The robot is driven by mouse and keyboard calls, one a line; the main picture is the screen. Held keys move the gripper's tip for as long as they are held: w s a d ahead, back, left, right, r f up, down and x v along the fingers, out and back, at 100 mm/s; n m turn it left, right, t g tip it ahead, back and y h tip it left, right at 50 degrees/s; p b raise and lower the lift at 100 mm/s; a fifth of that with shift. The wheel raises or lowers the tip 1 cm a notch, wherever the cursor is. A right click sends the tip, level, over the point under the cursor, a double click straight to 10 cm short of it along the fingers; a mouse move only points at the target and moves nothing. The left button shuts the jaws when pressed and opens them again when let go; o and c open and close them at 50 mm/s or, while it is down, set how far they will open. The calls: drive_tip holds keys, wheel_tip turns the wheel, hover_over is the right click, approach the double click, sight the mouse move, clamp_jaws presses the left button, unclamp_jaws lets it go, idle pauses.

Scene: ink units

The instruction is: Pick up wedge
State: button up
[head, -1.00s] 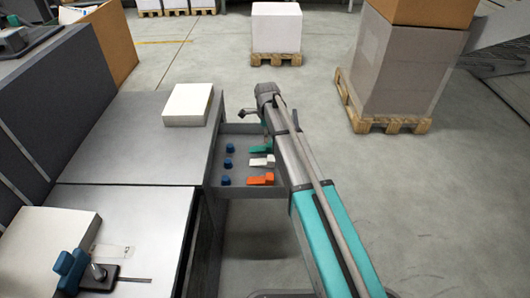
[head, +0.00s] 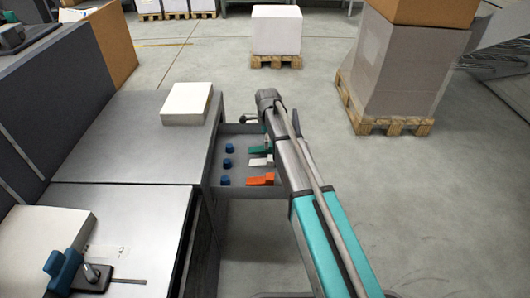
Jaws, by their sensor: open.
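Three wedges lie in the grey open drawer at the side of the machine table: a green wedge (head: 256,149), a white wedge (head: 258,161) and an orange wedge (head: 260,179). My gripper (head: 267,144) is open, pointing down at the right end of the green wedge. It is small and partly hidden by my arm, so I cannot tell whether it touches the wedge. The green wedge's right end is also partly covered.
Several blue knobs (head: 228,148) stand in the left part of the drawer (head: 240,190). A white paper stack (head: 187,104) lies on the table (head: 130,150) to the left. Loaded pallets (head: 390,122) stand behind and to the right. The floor right of my arm is clear.

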drive_tip(key=shift+f+b, duration=1)
drive_tip(key=shift+f, duration=0.3)
drive_tip(key=c, duration=1.3)
